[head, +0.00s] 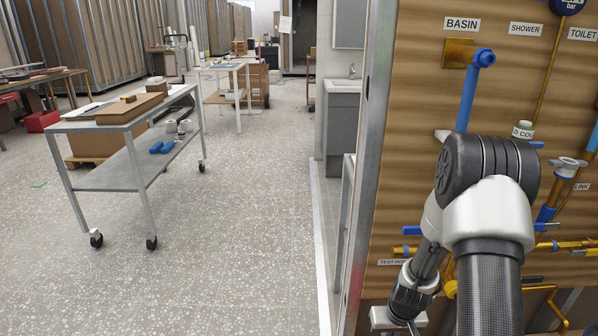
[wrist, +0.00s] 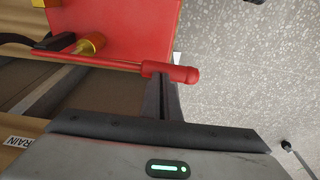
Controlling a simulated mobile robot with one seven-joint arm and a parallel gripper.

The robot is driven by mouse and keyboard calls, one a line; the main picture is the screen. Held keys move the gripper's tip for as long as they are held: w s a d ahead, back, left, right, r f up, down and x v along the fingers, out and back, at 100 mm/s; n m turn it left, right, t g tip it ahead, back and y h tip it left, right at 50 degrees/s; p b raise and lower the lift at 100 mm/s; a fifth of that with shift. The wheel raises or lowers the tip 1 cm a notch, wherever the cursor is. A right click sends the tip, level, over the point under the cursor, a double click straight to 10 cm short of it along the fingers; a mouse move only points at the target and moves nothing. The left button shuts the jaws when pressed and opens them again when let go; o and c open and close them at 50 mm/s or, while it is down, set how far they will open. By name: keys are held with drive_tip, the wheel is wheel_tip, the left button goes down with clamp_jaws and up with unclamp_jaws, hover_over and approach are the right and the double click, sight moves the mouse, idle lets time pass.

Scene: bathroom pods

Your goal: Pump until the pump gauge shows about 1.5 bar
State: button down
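The red pump body (wrist: 125,28) fills the upper left of the wrist view. Its thin red lever (wrist: 95,60) ends in a thicker red grip (wrist: 185,74). My gripper (wrist: 162,80) is at this grip, with its dark fingers close together and overlapping the grip. Whether they clasp it or only touch it cannot be told. In the head view my gripper is low, mostly hidden by my arm and the lower picture edge. The pump gauge's dial cannot be read in either view. A brass fitting (wrist: 92,44) shows on the pump side.
A wooden pipe panel (head: 420,110) with blue and brass pipes stands close on the right. A dark blue dial marked bar (head: 567,4) is cut off at the top. A metal trolley (head: 95,123) stands left; the speckled floor (head: 240,230) between is clear.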

drive_tip(key=shift+d+f, duration=0.1)
drive_tip(key=shift+f, duration=0.8)
wheel_tip(320, 180, up, 11)
drive_tip(key=p, duration=0.7)
drive_tip(key=shift+r, duration=0.2)
